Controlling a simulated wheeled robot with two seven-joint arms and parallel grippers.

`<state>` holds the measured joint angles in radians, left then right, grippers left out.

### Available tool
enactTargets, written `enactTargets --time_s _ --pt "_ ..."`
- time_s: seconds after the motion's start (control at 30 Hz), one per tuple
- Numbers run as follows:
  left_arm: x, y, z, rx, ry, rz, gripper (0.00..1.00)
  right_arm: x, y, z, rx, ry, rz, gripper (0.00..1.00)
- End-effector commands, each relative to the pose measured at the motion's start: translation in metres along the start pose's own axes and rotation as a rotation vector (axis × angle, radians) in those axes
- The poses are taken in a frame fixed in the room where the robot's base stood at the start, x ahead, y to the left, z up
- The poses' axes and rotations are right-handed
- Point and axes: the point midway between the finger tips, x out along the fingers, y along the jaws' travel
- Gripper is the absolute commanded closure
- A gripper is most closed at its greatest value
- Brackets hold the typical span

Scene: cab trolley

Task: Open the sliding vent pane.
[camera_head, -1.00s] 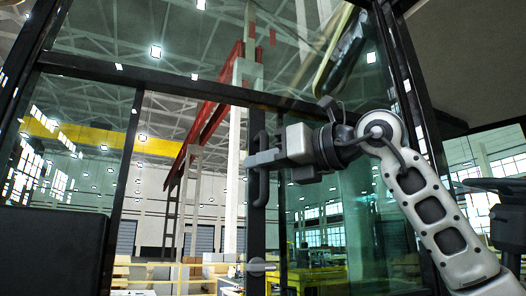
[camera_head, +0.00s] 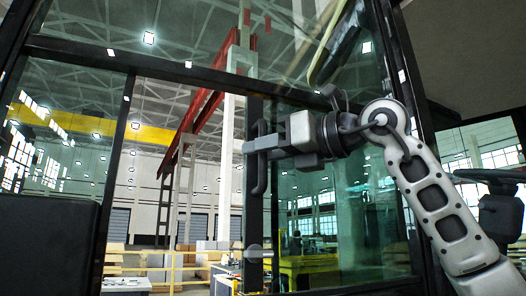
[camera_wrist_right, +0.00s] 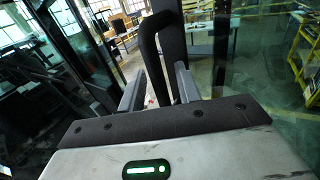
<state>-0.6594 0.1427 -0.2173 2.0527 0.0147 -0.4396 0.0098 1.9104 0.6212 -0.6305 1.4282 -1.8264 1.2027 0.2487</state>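The sliding vent pane (camera_head: 310,215) is green-tinted glass with a dark upright edge frame (camera_head: 253,220). A black bow-shaped handle (camera_head: 261,182) stands upright on that frame, and the handle shows large in the right wrist view (camera_wrist_right: 153,45). My right gripper (camera_head: 252,147) reaches the handle from the right. In the right wrist view its two fingers (camera_wrist_right: 160,88) lie on either side of the handle bar, closed around it. The area left of the pane's edge frame looks clear and untinted, like an open gap. My left gripper is not in view.
A dark window frame (camera_head: 180,72) runs above, with an upright bar (camera_head: 113,160) on the left. A dark panel (camera_head: 45,243) fills the lower left. A steering wheel (camera_head: 490,176) stands at the right. A factory hall shows beyond the glass.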

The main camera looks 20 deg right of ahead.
Motion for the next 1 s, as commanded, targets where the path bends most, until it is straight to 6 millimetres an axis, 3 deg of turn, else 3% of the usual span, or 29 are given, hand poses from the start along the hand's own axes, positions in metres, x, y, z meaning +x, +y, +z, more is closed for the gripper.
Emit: enactTargets --time_s 0.6,0.8,1.0 --pt "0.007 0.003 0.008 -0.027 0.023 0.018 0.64 -0.132 -0.001 -0.001 -0.001 -0.005 -0.003 0.66" --pt "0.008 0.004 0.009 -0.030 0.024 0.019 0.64 -0.151 0.000 0.000 0.000 -0.003 -0.001 0.66" --pt "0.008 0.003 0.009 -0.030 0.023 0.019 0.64 -0.154 0.000 0.000 0.000 -0.002 0.000 0.66"
